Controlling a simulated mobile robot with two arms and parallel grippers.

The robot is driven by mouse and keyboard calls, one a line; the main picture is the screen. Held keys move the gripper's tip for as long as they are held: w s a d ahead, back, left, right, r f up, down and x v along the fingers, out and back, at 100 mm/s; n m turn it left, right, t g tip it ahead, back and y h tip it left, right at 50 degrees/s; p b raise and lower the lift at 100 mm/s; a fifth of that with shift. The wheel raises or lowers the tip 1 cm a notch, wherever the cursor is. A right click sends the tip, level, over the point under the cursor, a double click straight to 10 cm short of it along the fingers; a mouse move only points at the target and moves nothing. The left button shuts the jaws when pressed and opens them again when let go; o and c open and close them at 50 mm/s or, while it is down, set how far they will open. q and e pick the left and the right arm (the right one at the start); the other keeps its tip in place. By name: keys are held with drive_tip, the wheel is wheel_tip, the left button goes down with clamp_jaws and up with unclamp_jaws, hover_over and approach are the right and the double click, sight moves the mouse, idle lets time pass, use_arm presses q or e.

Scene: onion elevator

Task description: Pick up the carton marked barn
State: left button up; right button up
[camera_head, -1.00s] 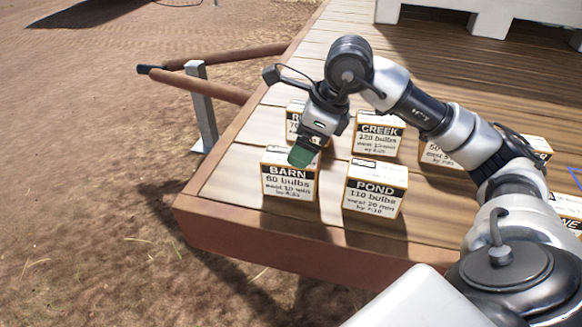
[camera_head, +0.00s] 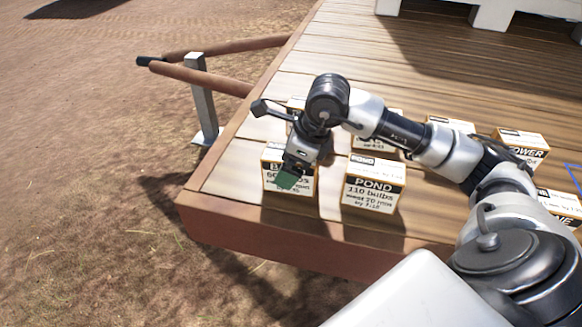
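The carton marked BARN (camera_head: 271,184) stands upright near the front left corner of the wooden deck. Its label is partly covered by my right gripper (camera_head: 289,180). The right gripper points down over the front of this carton, with a green fingertip low against or just before its face. Whether it touches the carton, and how far its fingers are apart, cannot be seen. My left gripper is not in view.
The POND carton (camera_head: 374,186) stands close to the right of the BARN carton. More cartons stand behind, partly hidden by my arm, and the POWER carton (camera_head: 522,146) is further right. The deck's front edge (camera_head: 250,232) is close. A post (camera_head: 203,105) and handles stand left.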

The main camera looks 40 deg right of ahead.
drive_tip(key=shift+f, duration=0.15)
drive_tip(key=c, duration=1.2)
drive_tip(key=shift+c, duration=0.4)
